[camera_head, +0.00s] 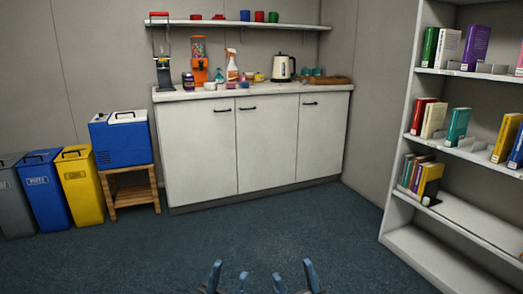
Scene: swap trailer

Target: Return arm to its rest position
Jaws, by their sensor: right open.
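My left gripper (229,280) shows at the bottom edge of the head view, left of centre. Its two blue fingers stand apart with nothing visible between them. My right gripper (294,280) is beside it, right of centre, also with its fingers apart and empty. Both are over the dark blue carpet (262,235) and touch nothing that I can see. The rest of both arms is cut off by the bottom edge of the picture.
A white cabinet (265,146) with items on top stands at the back wall. A blue cooler (121,141) sits on a wooden stand (131,191) beside several bins (81,186) at left. A white bookshelf (437,258) stands at right. The carpet between is clear.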

